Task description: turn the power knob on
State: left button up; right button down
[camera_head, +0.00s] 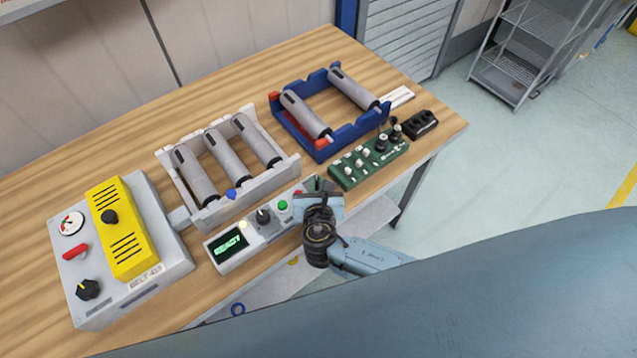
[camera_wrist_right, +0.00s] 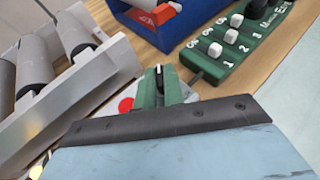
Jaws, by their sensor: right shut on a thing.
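A white control box (camera_head: 240,262) stands at the table's front edge with a green lit display, a black knob (camera_head: 263,216), a green button (camera_head: 283,206) and a red button. My right gripper (camera_head: 319,188) comes down over the right end of this box. In the right wrist view its green-tinted fingers (camera_wrist_right: 159,88) are shut on a small dark knob with a white mark (camera_wrist_right: 158,78). The red button (camera_wrist_right: 126,104) lies just left of the fingers. The gripper hides most of the held knob, and no power label is readable. My left gripper is not in view.
A grey box with a yellow cover (camera_head: 122,228) and further knobs stands at left. A white roller rack (camera_head: 222,215) and a blue roller frame (camera_head: 320,155) lie behind the control box. A green knob panel (camera_head: 368,160) is close on the right.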

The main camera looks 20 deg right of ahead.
jog(key=shift+a+m+g+h, duration=0.15)
jog(key=shift+m+g+h, duration=0.25)
jog(key=shift+m+h, duration=0.65)
jog(key=shift+h, duration=0.25)
jog(key=c, duration=1.5)
grip_release()
jog(key=shift+w, duration=0.1)
jog(key=v, duration=1.3)
jog(key=shift+r, duration=0.15)
